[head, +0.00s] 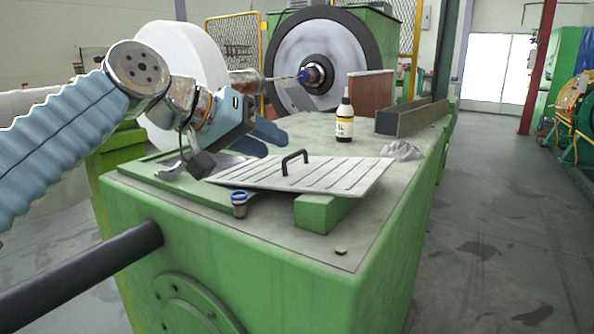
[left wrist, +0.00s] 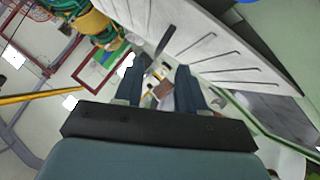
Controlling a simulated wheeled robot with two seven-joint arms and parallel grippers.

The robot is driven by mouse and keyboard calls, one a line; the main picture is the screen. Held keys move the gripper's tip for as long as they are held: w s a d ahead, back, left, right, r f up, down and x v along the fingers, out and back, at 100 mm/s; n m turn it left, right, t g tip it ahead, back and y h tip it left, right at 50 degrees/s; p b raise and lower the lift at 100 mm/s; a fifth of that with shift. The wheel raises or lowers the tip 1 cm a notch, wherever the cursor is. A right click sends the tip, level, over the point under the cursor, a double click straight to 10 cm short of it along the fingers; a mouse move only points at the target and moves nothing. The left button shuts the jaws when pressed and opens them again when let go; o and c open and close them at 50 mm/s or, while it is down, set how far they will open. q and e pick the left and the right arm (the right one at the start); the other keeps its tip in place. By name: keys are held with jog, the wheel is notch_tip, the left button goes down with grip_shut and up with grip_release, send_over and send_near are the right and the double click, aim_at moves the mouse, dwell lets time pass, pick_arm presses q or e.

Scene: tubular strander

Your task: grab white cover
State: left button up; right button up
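The white cover (head: 336,175) is a slotted plate with a dark handle (head: 294,160) on its top. It lies slightly tilted on the green machine top, its right part over a green block (head: 325,211). My left gripper (head: 272,138) is above and to the left of the handle, apart from it, with its fingers spread and empty. In the left wrist view the left gripper (left wrist: 160,85) shows its two blue fingers apart, with the white cover (left wrist: 205,45) beyond them and the handle (left wrist: 164,40) ahead of the gap. My right gripper is not in view.
A dropper bottle (head: 344,120) stands behind the cover. A small cup-like part (head: 239,205) stands at its front left. Crumpled clear plastic (head: 402,150) and grey channel bars (head: 412,116) lie at the right. A brown block (head: 371,95) stands behind. The front machine top is mostly clear.

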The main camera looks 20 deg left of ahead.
aim_at(296, 162)
pick_arm(q)
jog(key=x, duration=0.4)
jog(key=shift+w+d+f, duration=0.2)
jog(key=shift+d, duration=0.1)
jog(key=shift+c, duration=0.5)
grip_shut()
dwell(0.6)
